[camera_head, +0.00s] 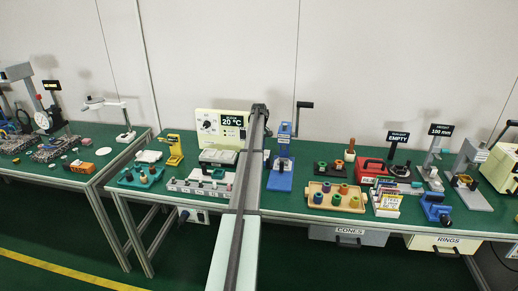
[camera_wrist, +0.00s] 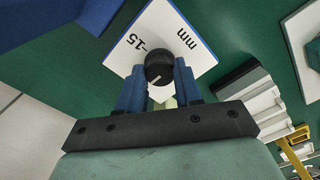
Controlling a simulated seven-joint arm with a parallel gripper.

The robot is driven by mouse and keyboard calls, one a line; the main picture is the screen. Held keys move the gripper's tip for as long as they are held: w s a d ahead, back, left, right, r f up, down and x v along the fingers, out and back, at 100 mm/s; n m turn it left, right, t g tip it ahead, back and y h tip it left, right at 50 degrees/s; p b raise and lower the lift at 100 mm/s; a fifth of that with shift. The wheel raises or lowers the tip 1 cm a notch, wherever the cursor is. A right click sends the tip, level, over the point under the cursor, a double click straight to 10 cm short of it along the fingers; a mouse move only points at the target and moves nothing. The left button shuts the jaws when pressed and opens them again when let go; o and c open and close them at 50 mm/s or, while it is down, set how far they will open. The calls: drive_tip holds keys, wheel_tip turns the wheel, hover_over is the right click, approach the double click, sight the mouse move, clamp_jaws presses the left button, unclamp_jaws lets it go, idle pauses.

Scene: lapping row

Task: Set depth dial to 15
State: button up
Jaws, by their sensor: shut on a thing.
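In the wrist view, a round black dial knob (camera_wrist: 158,65) sits on a tilted white plate (camera_wrist: 168,22) with a blue edge. The plate's readable print is "-15" and "mm". A pale pointer mark shows on the knob's lower left side. My gripper (camera_wrist: 160,68) has its two blue fingers on either side of the knob and is shut on it. The near part of the plate is hidden behind the knob and fingers. In the head view my arm crosses the middle of the bench, and I cannot make out the dial or the fingers there.
In the head view, a blue stand (camera_head: 279,181) is just right of my arm. A white panel reading 20 °C (camera_head: 207,124) and a yellow stand (camera_head: 175,150) are left of it. A wooden tray of coloured cups (camera_head: 319,206) is further right. Blue (camera_wrist: 45,18) and stepped pale parts (camera_wrist: 258,120) flank the plate.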

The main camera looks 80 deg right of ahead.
drive_tip(key=m, duration=0.8)
drive_tip(key=shift+m, duration=0.3)
drive_tip(key=m, duration=0.4)
drive_tip(key=shift+m, duration=2.5)
drive_tip(key=o, duration=1)
drive_tip(key=shift+w, duration=0.1)
drive_tip(key=shift+o, duration=0.2)
